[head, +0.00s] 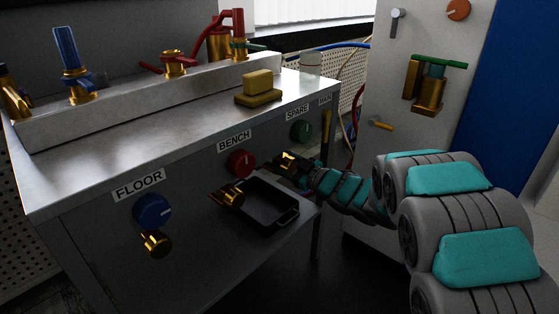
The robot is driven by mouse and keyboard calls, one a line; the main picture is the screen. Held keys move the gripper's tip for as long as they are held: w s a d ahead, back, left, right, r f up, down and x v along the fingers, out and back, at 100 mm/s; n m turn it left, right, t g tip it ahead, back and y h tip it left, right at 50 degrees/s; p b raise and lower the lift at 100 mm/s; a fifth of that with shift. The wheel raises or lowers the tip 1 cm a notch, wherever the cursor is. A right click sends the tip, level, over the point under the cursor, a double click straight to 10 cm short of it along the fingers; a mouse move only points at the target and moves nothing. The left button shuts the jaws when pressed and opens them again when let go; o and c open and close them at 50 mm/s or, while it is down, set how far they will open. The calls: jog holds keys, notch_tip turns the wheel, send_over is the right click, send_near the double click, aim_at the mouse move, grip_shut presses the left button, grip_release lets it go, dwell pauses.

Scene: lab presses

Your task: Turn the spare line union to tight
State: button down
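The brass spare line union (287,160) sticks out of the cabinet front, below and left of the green knob (302,131) under the SPARE label (297,110). My gripper (294,168) reaches in from the right, and its dark tip is at the union. I cannot tell whether the fingers are around the union, touching it or just beside it. The fingers are small and dark, so whether they are open or shut does not show. No mark shows how tight the union is.
A black tray (294,217) sits on a lower ledge below my gripper. The brass bench union (229,197) and floor union (157,243) stick out further left, with a red knob (241,163) and blue knob (152,210).

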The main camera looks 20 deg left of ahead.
jog(key=shift+r, duration=0.1)
jog(key=m+p, duration=0.1)
jog(key=p, duration=0.1)
jog(key=shift+r+p, duration=0.2)
jog(key=shift+p, duration=0.15)
jog(key=m+p, duration=0.2)
jog(key=p, duration=0.2)
jog(key=m+p, duration=0.2)
jog(key=p, duration=0.2)
jog(key=shift+f+p, duration=0.15)
jog(key=shift+p, duration=0.2)
jog(key=shift+m, duration=0.3)
jog(key=shift+f, duration=0.15)
jog(key=shift+c, duration=1.1)
grip_release()
